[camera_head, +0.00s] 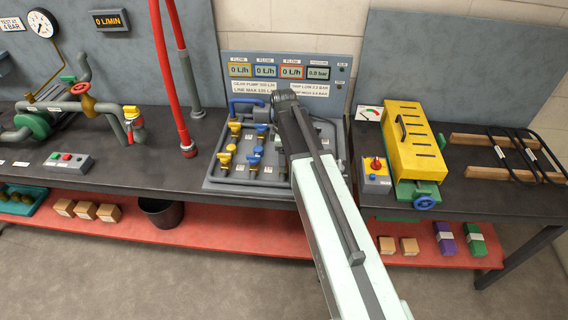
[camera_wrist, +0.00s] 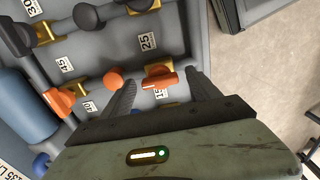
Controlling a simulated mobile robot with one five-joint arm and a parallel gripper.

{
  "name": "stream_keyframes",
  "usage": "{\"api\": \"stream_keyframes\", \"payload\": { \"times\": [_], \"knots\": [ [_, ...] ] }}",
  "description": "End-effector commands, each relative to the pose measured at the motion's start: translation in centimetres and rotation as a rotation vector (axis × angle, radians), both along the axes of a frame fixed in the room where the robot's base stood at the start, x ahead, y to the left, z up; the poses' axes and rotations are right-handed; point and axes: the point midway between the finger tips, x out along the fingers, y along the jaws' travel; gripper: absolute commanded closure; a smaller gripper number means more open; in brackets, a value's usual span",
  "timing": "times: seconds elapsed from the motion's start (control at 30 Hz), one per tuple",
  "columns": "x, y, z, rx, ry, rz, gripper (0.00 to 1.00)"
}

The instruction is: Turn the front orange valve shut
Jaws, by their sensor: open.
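In the wrist view, the front orange valve (camera_wrist: 161,81) sits on a brass body by the panel edge nearest the floor, close to the "25" and "15" labels. Its handle lies between the two dark fingers of my gripper (camera_wrist: 162,75). The gripper is open, with gaps at both sides of the handle. I cannot tell how deep the fingertips reach. A second orange valve (camera_wrist: 60,101) stands further left, and a round orange knob (camera_wrist: 113,80) lies between them. In the head view my arm hides the gripper and the orange valves.
Black-handled valves (camera_wrist: 88,16) stand above in the wrist view, and a blue handle (camera_wrist: 41,164) shows at the lower left. In the head view, yellow (camera_head: 225,159) and blue valves (camera_head: 255,157) stand left of my arm. A yellow box (camera_head: 412,140) stands to the right.

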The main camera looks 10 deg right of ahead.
Motion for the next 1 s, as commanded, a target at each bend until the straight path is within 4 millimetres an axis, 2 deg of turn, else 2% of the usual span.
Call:
{"api": "stream_keyframes", "payload": {
  "times": [0.17, 0.2, 0.4, 0.43, 0.77, 1.0],
  "knots": [
    [0.00, -0.03, 0.10, 0.000, 0.000, -0.001, 0.29],
    [0.00, -0.04, 0.11, 0.000, 0.000, -0.001, 0.32],
    [0.00, -0.06, 0.11, 0.000, 0.000, -0.001, 0.88],
    [0.00, -0.06, 0.11, 0.000, 0.000, -0.001, 0.92],
    [0.01, -0.22, 0.11, 0.000, -0.001, -0.055, 0.91],
    [0.02, -0.26, 0.10, -0.001, -0.001, -0.211, 0.91]
  ]
}}
